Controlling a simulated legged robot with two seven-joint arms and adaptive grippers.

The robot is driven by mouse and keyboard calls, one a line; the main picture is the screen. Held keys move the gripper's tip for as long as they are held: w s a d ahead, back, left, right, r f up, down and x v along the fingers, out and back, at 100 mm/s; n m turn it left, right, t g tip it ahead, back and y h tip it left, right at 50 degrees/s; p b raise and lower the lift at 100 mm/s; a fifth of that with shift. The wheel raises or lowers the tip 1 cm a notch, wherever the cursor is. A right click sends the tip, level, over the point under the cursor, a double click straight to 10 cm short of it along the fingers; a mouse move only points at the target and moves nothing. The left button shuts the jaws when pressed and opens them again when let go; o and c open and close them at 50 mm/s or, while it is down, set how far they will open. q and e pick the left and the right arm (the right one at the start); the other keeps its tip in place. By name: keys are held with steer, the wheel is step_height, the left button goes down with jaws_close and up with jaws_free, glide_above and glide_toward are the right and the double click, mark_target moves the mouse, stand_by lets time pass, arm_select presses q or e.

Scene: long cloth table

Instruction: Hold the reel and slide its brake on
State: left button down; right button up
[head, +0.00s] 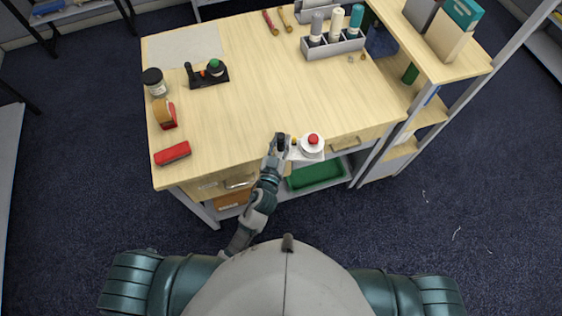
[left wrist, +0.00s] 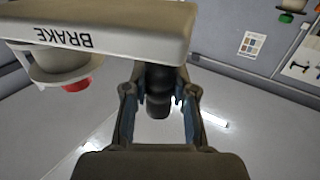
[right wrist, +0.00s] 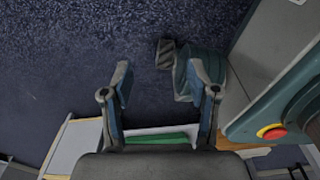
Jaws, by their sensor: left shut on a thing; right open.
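The reel (head: 313,148) is a pale unit with a round red-topped part, at the table's front edge in the head view. In the left wrist view its pale body (left wrist: 120,25) carries the word BRAKE, seen upside down, and a red piece (left wrist: 76,85) shows below. A black ribbed handle (left wrist: 158,78) stands between the fingers of my left gripper (left wrist: 158,100), which is shut on it. The left gripper also shows in the head view (head: 279,142), left of the red top. My right gripper (right wrist: 163,80) is open and empty over the floor; the head view does not show it.
On the table (head: 275,85) are a tape dispenser (head: 166,115), a red box (head: 173,153), a jar (head: 154,82), a black stand (head: 208,75) and a bottle rack (head: 333,46). A green tray (head: 317,174) lies below the front edge. The table's middle is clear.

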arm_select(q)
steer(key=w, duration=0.2)
steer(key=w+a, duration=0.1)
steer(key=w, duration=0.1)
steer(key=shift+r, duration=0.1)
steer(key=shift+f, duration=0.35)
steer(key=shift+f+b, duration=0.75)
steer(key=shift+b, duration=0.15)
arm_select(e)
steer(key=shift+w+a+r, duration=0.1)
steer(key=shift+w+a, duration=0.1)
steer(key=shift+w, duration=0.75)
steer(key=shift+w+a+r, duration=0.1)
steer(key=shift+w+a, duration=0.1)
steer(key=shift+w, duration=0.7)
steer(key=shift+f, duration=0.1)
arm_select(q)
steer(key=shift+f, duration=0.3)
arm_select(e)
steer(key=shift+w+a+r, duration=0.15)
steer(key=shift+w, duration=0.3)
steer(key=shift+w+a+r, duration=0.1)
steer(key=shift+w+r, duration=0.05)
steer(key=shift+w, duration=0.3)
steer(key=shift+s, duration=0.15)
